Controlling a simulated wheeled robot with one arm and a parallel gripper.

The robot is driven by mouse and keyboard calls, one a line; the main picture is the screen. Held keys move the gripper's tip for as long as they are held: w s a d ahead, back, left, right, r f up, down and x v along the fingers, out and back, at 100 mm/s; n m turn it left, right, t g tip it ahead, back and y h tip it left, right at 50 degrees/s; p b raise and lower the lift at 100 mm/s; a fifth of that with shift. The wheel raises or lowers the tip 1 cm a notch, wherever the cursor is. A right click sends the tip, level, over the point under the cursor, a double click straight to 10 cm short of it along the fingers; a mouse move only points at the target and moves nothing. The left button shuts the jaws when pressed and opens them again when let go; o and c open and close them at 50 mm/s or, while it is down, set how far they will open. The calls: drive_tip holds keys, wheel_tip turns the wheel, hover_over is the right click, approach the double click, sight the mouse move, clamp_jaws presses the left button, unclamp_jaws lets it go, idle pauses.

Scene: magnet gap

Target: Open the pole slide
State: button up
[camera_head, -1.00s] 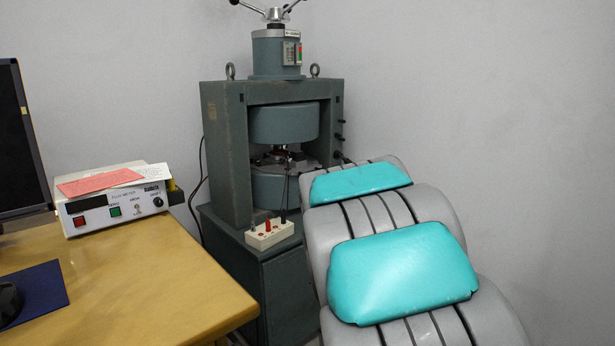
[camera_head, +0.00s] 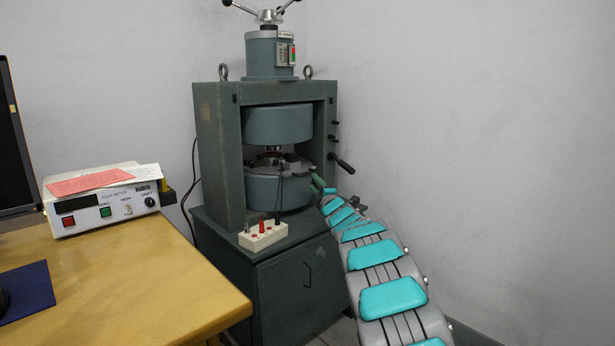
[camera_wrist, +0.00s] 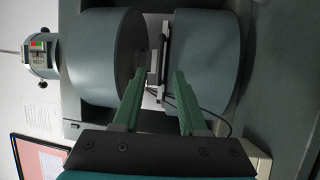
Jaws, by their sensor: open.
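The grey-green magnet frame (camera_head: 215,150) holds an upper pole (camera_head: 278,125) and a lower pole (camera_head: 262,192) with a narrow gap between. A flat plate with small metal parts (camera_head: 290,163) lies in the gap on the lower pole; I take it as the pole slide. In the wrist view, turned sideways, the plate (camera_wrist: 164,60) stands between the two round poles. My gripper (camera_wrist: 160,76) is open, with its two green fingers pointing at the gap and nothing seen between them. In the head view my gripper's green end (camera_head: 316,182) is at the right side of the gap. Contact cannot be told.
A black-knobbed lever (camera_head: 341,164) sticks out of the frame's right side, close above my arm. A white terminal box (camera_head: 263,236) with a cable stands in front of the lower pole. A wooden desk (camera_head: 130,275) with a flux meter (camera_head: 105,205) is at left.

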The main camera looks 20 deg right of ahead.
sight(307, 174)
drive_tip(key=shift+w+d+r+p, duration=0.1)
drive_tip(key=shift+w+r+p, duration=0.1)
drive_tip(key=shift+w, duration=0.6)
drive_tip(key=shift+w+r+p, duration=0.1)
drive_tip(key=shift+w+p, duration=0.1)
drive_tip(key=shift+w, duration=0.65)
drive_tip(key=shift+w+d+r+p, duration=0.1)
drive_tip(key=shift+w+r+p, duration=0.1)
drive_tip(key=shift+w, duration=0.6)
drive_tip(key=shift+w+a+r+p, duration=0.1)
drive_tip(key=shift+w+a+p, duration=0.05)
drive_tip(key=shift+w+p, duration=0.85)
drive_tip(key=shift+w, duration=0.3)
drive_tip(key=shift+r, duration=0.1)
drive_tip(key=shift+c, duration=0.3)
clamp_jaws()
